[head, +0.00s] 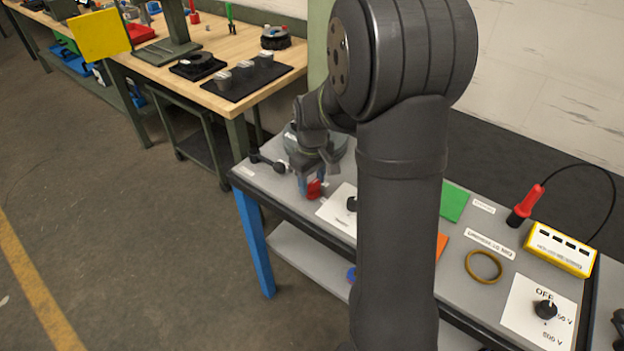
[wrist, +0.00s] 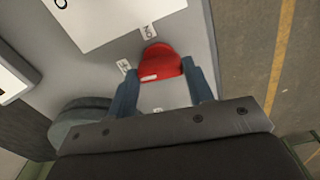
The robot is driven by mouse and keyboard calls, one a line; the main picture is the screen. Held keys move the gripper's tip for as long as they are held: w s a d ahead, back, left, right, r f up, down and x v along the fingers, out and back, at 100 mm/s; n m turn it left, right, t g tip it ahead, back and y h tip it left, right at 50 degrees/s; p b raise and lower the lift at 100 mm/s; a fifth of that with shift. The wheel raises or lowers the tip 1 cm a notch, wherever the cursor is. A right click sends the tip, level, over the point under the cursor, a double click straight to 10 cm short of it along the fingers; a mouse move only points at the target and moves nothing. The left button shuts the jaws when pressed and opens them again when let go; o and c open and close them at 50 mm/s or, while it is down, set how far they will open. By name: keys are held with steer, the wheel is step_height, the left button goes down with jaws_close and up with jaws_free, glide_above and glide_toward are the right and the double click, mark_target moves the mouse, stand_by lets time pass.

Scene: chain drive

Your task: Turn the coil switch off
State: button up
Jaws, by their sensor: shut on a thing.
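In the head view this red piece (head: 315,189) shows near the bench's left part. My gripper (wrist: 160,78) is low over the bench, with one blue finger on each side of the red piece, shut on it. In the head view, my gripper (head: 312,183) is partly hidden by its own wrist. Other small labels lie beside the red piece, too blurred to read.
A white card with a black knob (head: 351,204) lies close to the right of the gripper. A black-handled part (head: 268,162) lies to its left and a round grey-green body (head: 335,142) behind. A rotary knob (head: 545,309) marked OFF is at far right.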

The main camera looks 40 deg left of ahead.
mark_target(312, 184)
steer(key=shift+n, duration=0.6)
steer(key=o, duration=1)
step_height(312, 184, up, 18)
steer(key=shift+f, duration=0.25)
steer(key=shift+f, duration=0.1)
step_height(312, 184, down, 17)
steer(key=shift+f, duration=0.15)
stand_by(0.6)
